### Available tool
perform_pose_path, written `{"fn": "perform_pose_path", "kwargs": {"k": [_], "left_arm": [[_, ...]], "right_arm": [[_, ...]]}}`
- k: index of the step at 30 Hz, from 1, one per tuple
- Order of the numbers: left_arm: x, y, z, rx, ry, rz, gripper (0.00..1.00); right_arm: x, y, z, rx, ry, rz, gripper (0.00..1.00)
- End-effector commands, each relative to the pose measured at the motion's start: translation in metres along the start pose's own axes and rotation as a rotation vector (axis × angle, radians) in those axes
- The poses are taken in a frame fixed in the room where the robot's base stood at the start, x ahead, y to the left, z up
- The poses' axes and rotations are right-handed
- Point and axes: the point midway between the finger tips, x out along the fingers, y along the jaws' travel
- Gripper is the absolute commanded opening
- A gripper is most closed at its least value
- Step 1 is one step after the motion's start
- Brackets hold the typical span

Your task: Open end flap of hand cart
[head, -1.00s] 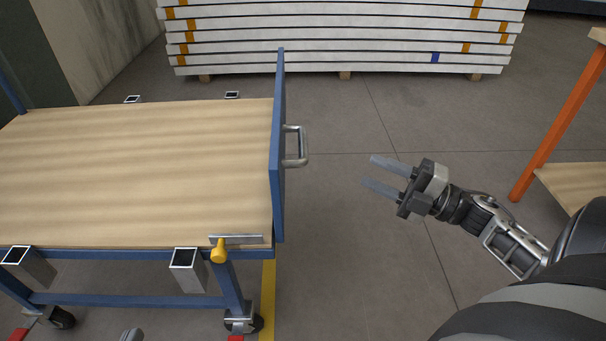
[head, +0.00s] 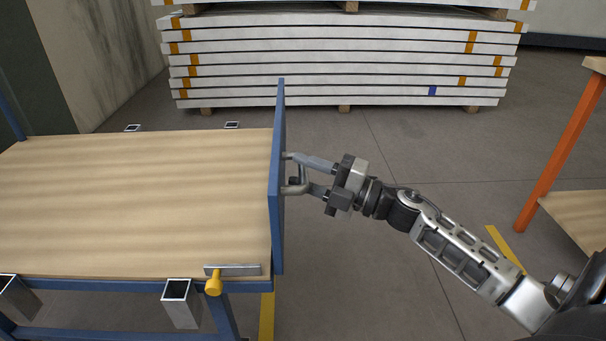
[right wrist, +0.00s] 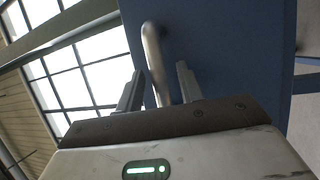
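The hand cart's blue end flap (head: 278,190) stands upright at the right end of the wooden deck (head: 130,205). A metal U-shaped handle (head: 303,174) sticks out from its outer face. My right gripper (head: 298,171) is at this handle, its fingers pointing left towards the flap. In the right wrist view the handle (right wrist: 154,60) lies between the two spread fingers (right wrist: 160,85), nearer the left one, with a gap to the right one. A yellow-knobbed latch (head: 213,286) sits at the deck's near right corner. My left gripper is out of view.
A stack of white panels (head: 340,70) stands at the back. An orange-legged table (head: 560,150) stands at the right. Square metal sockets (head: 178,290) line the cart's near side.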

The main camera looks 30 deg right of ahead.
Motion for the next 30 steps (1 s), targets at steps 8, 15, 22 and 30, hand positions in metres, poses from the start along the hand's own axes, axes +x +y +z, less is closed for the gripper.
{"fn": "perform_pose_path", "kwargs": {"k": [8, 15, 22, 30], "left_arm": [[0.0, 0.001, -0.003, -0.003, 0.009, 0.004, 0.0], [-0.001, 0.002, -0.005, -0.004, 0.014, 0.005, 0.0], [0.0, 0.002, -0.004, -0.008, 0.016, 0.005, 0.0], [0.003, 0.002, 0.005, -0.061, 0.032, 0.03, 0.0]], "right_arm": [[0.006, 0.0, 0.0, 0.0, 0.0, -0.001, 0.37], [0.006, 0.0, 0.0, 0.0, 0.0, -0.001, 0.01], [0.005, -0.001, 0.0, 0.002, 0.0, 0.003, 0.0], [-0.006, -0.007, 0.005, 0.033, -0.002, 0.079, 0.0]]}}
